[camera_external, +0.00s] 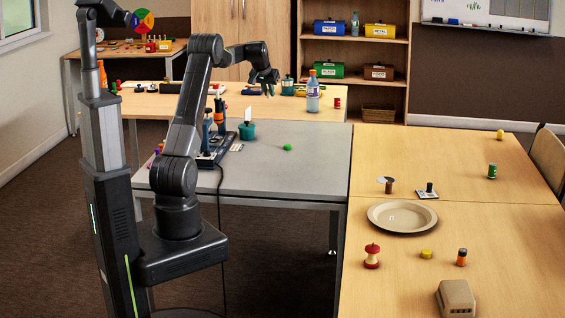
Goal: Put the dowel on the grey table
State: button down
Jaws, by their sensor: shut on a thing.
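The grey table (312,170) stands in the middle, with a bare top on its right side. My gripper (265,78) is above the wooden table behind it, past the grey table's back edge. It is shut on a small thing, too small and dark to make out. I cannot pick out the dowel for certain in this view. A short brown cylinder (389,186) stands on the right wooden table, but I cannot tell what it is.
The grey table holds a small green thing (287,147), a teal pot (247,130) and a dark rack with tools (212,150). A bottle (312,93) stands on the back wooden table (190,106).

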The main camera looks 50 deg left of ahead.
jog(key=s+a+n+g+y, duration=0.2)
jog(key=s+a+n, duration=0.4)
jog(key=s+a, duration=2.45)
jog(key=f, duration=0.7)
jog(key=s+d+f, duration=0.1)
jog(key=f, duration=1.3)
jog(key=shift+s+d, duration=0.15)
jog(key=shift+d, duration=0.25)
jog(key=shift+f, duration=0.1)
jog(key=c, duration=1.8)
grip_release()
jog(key=shift+f, duration=0.1)
jog(key=shift+c, duration=0.2)
jog(key=o, duration=0.4)
jog(key=shift+o, duration=0.2)
